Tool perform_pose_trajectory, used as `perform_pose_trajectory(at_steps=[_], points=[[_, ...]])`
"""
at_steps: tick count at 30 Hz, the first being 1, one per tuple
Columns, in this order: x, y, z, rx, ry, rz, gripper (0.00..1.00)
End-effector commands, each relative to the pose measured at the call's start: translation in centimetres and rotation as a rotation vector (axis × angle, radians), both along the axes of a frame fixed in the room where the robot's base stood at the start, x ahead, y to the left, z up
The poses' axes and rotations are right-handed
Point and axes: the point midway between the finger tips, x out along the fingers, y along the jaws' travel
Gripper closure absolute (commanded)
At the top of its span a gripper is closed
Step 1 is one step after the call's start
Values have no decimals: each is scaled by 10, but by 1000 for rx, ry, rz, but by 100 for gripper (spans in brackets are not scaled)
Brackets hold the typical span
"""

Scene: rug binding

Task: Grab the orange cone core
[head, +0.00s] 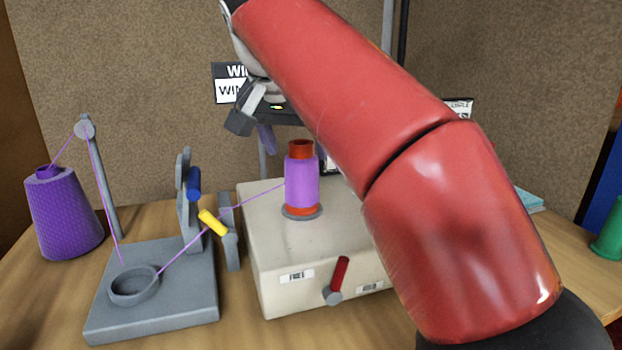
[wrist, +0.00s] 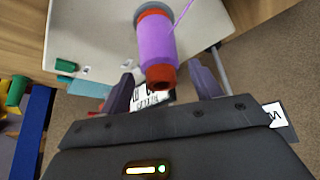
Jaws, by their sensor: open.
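The orange cone core (head: 300,149) stands upright on the grey disc of the cream winder box, with purple thread (head: 302,184) wound around its middle. Its bare orange ends show above and below the thread. In the wrist view the core's top end (wrist: 160,77) points toward me, between my two fingers in the picture. My gripper (wrist: 161,72) is open, with one finger on each side of the core and nothing held. In the head view my gripper (head: 265,136) is just left of the core's top, partly hidden by my red arm.
The cream box (head: 282,256) has a red-handled crank (head: 340,273) in front. A thread line runs left from the core past a yellow peg (head: 212,222) to a grey stand (head: 160,318). A purple cone (head: 62,215) stands at far left. A sign (head: 229,91) is behind.

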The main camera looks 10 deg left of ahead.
Motion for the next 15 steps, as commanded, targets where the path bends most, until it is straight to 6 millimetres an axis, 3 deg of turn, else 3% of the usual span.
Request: perform_pose_trajectory(at_steps=[9, 15], points=[[18, -2, -43, -1, 0, 0, 36], [28, -3, -58, 0, 0, -1, 36]])
